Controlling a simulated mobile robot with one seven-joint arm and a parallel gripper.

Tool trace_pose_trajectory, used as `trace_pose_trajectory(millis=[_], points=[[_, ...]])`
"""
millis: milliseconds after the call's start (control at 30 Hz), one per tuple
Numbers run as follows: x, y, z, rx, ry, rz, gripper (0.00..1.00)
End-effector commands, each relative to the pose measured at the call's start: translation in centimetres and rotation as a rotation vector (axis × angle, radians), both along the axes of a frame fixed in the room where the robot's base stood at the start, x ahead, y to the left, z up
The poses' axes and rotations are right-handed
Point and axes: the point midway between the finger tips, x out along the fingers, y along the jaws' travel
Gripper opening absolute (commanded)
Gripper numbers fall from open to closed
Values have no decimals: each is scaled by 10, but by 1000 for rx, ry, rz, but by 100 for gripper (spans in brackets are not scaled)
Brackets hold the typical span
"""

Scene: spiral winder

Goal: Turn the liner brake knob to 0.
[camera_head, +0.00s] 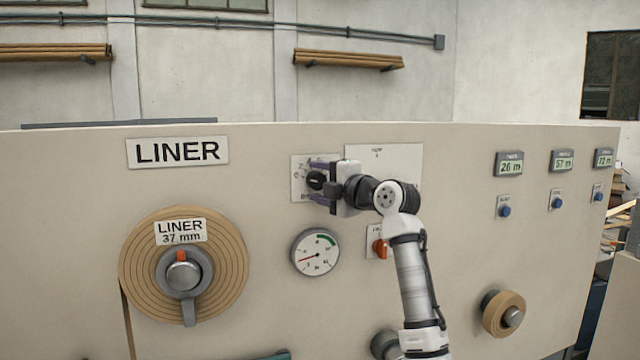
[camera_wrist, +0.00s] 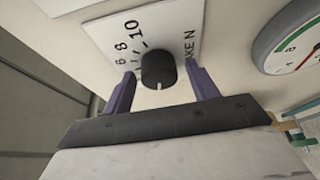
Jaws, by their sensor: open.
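The liner brake knob (camera_head: 316,180) is a round black knob on a white scale plate (camera_head: 300,163) on the beige panel. In the wrist view the knob (camera_wrist: 158,69) shows a short white pointer mark on its side towards my gripper. The printed numbers 6, 8 and 10 show on the plate (camera_wrist: 180,25) beyond it. My gripper (camera_wrist: 160,85) is open, with one purple finger on each side of the knob. I cannot tell whether the fingers touch it. In the head view my gripper (camera_head: 322,181) reaches the knob from the right.
A pressure gauge (camera_head: 316,252) sits just below the knob. An orange-red switch (camera_head: 380,248) is below my wrist. The liner roll (camera_head: 140,265) is at the left. Small displays (camera_head: 509,163) with blue buttons (camera_head: 504,211) are at the right.

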Motion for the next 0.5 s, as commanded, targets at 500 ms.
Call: trace_pose_trajectory(millis=[500], points=[[-72, -62, -3, 1, -2, -2, 59]])
